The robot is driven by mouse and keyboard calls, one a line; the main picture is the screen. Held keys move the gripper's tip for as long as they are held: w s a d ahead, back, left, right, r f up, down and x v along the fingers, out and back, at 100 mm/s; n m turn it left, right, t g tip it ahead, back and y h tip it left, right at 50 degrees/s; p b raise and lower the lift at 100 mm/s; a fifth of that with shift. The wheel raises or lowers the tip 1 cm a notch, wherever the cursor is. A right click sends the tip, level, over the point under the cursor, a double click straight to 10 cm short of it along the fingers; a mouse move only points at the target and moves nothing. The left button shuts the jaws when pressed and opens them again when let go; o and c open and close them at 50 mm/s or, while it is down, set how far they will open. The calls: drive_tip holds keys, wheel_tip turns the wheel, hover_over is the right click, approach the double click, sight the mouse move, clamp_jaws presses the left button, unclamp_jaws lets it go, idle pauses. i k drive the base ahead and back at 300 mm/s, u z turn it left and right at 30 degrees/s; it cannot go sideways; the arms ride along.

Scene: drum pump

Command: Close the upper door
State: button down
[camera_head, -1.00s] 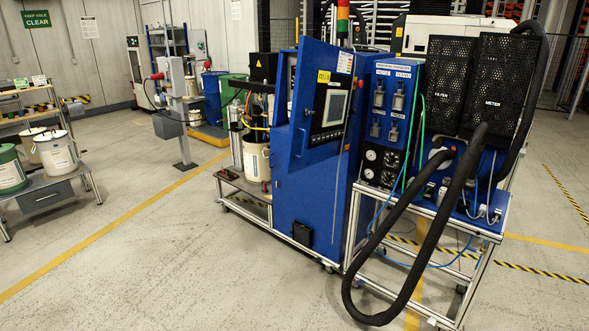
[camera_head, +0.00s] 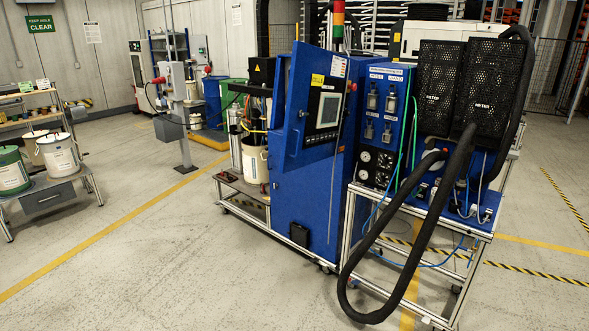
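The upper door (camera_head: 322,100) is a blue panel on the upper front of the blue cabinet. It carries a screen (camera_head: 328,108) in a black surround, a yellow label and a white label. It looks ajar: its left edge stands out from the cabinet, with a dark gap (camera_head: 280,78) behind it. The lower front panel (camera_head: 305,205) below it looks flush with the cabinet. My gripper is not in view, and nothing touches the door.
To the right stands a metal-framed cart with gauges (camera_head: 374,168), black mesh boxes (camera_head: 465,88) and a thick black hose (camera_head: 408,265) looping near the floor. White buckets (camera_head: 59,153) stand on a bench at left. The floor in front of the cabinet is clear.

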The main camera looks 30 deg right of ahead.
sight(318, 80)
drive_tip(key=i, duration=1)
drive_tip(key=u, duration=0.05)
